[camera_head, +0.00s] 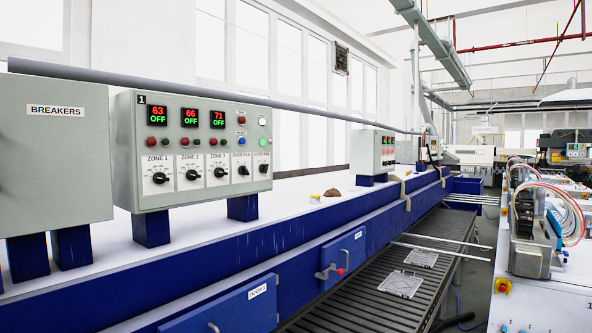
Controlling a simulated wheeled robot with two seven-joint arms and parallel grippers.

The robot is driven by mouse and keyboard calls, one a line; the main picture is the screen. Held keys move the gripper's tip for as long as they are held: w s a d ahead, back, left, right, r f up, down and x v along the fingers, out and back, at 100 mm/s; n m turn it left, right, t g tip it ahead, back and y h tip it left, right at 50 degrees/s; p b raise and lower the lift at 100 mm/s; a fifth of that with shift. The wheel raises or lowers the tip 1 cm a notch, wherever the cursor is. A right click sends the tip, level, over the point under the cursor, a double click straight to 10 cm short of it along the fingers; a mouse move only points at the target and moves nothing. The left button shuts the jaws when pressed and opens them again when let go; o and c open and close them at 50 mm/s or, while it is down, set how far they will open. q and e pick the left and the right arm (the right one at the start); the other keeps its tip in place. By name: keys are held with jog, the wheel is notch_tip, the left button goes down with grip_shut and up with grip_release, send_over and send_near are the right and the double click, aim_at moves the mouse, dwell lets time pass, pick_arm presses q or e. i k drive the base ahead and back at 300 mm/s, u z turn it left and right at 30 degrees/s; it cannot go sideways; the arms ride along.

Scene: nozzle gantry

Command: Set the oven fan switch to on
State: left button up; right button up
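A grey control panel (128,150) marked 1 stands on blue legs at the left. It has a row of black rotary knobs on white plates. The knobs labelled ZONE 1 (160,178), ZONE 2 (192,174) and, apparently, ZONE 3 (220,172) are to the left. Two more switches, one at mid-right (243,170) and one at far right (263,168), have labels too small to read surely, so I cannot tell which is the oven fan switch or its setting. Neither of my grippers shows, and nothing touches the panel.
A grey BREAKERS box (50,160) adjoins the panel's left side. A long grey pipe (200,88) runs behind them. The blue oven body (200,268) with closed doors lies below. A slatted conveyor (360,305) runs along its right. The space before the panel is clear.

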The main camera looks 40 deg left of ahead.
aim_at(243, 170)
jog(key=u, duration=0.6)
jog(key=i, duration=1.05)
jog(key=u, duration=1.1)
